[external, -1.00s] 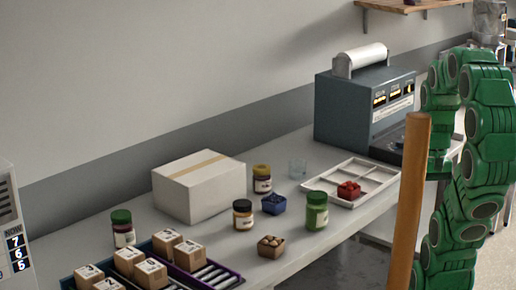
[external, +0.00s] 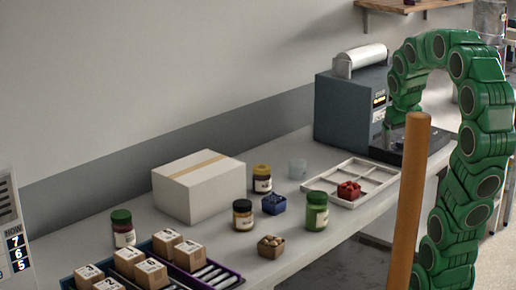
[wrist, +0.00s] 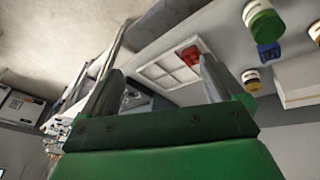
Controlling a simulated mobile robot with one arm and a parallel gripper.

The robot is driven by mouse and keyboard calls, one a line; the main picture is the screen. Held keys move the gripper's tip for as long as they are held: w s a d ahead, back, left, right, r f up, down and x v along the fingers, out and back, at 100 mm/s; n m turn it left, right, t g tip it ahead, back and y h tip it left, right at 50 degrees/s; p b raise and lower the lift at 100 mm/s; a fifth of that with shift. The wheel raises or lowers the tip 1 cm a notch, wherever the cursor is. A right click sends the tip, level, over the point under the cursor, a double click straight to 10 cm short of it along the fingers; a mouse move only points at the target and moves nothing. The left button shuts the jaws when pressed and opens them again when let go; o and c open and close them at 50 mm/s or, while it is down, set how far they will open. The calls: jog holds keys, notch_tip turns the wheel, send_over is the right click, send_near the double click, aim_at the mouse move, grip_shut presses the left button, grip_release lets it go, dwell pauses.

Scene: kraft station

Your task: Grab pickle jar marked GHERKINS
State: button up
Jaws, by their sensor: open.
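Several jars stand on the grey bench, and their labels are too small to read, so I cannot confirm which says GHERKINS. A green jar with a green lid (external: 317,212) stands upright near the front edge; it seems to be the green-banded jar (wrist: 263,22) at the top right of the wrist view.
A white divided tray (external: 330,182) holds a red container (external: 349,190). A white carton (external: 198,187) is behind. The grey machine (external: 345,110) and a wooden post (external: 408,200) flank my arm.

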jog(key=w, duration=0.1)
jog(key=n+t+h, duration=0.4)
jog(key=n+h, duration=0.1)
jog(key=n, duration=1.3)
send_over(312, 201)
jog(key=d, duration=0.8)
notch_tip(312, 201, down, 14)
jog(key=a+f+n+t, duration=0.1)
jog(key=a+n, duration=0.1)
jog(key=s+a+f+n, duration=0.1)
jog(key=a+n, duration=0.2)
jog(key=s+a+f+n+t+y, duration=0.1)
jog(key=a+n, duration=0.1)
jog(key=a, duration=0.1)
jog(key=shift+s+a+f+n+t, duration=0.2)
jog(key=shift+f+n+t, duration=0.1)
jog(key=shift+f+n, duration=0.1)
jog(key=shift+s+a+f+n, duration=0.1)
jog(key=shift+a+f+n, duration=0.15)
jog(key=shift+n, duration=0.35)
jog(key=shift+a+f+n+t, duration=0.15)
jog(key=shift+f+n+t, duration=0.05)
jog(key=shift+n+t, duration=0.45)
jog(key=shift+n+x, duration=0.25)
jog(key=shift+x, duration=1.05)
jog(key=shift+w+d+f, duration=0.2)
jog(key=shift+w+d, duration=0.8)
jog(key=shift+w, duration=0.2)
jog(key=shift+x, duration=1.15)
